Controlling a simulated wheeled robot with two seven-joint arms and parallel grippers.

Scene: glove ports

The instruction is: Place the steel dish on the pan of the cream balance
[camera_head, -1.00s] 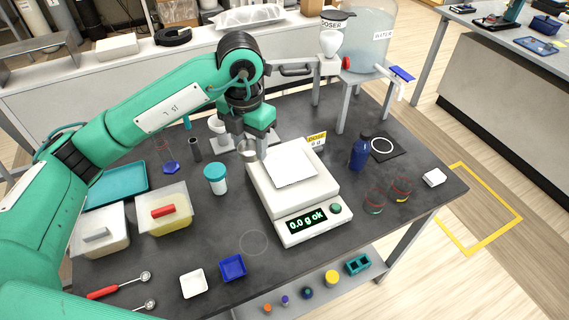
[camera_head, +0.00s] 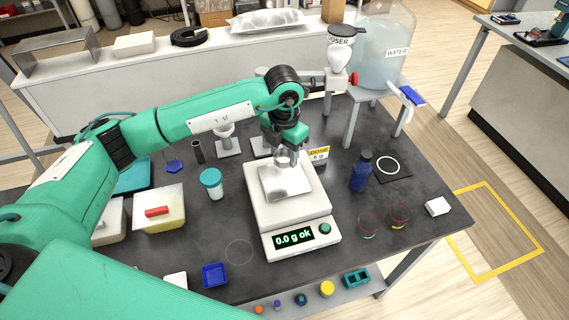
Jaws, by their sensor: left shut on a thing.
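The cream balance (camera_head: 287,222) stands in the middle of the dark table, with a pale square pan (camera_head: 289,188) on top. Its display reads "0.0 g ok". My left gripper (camera_head: 285,151) is over the far part of the balance, shut on the small steel dish (camera_head: 282,158). The dish is just above the far edge of the pan; the fingers partly hide it, and I cannot tell whether it touches. My right gripper does not show.
A blue bottle (camera_head: 361,171) is to the right, and a teal-lidded jar (camera_head: 212,183) to the left. A doser (camera_head: 341,56) and water tank (camera_head: 385,45) are behind.

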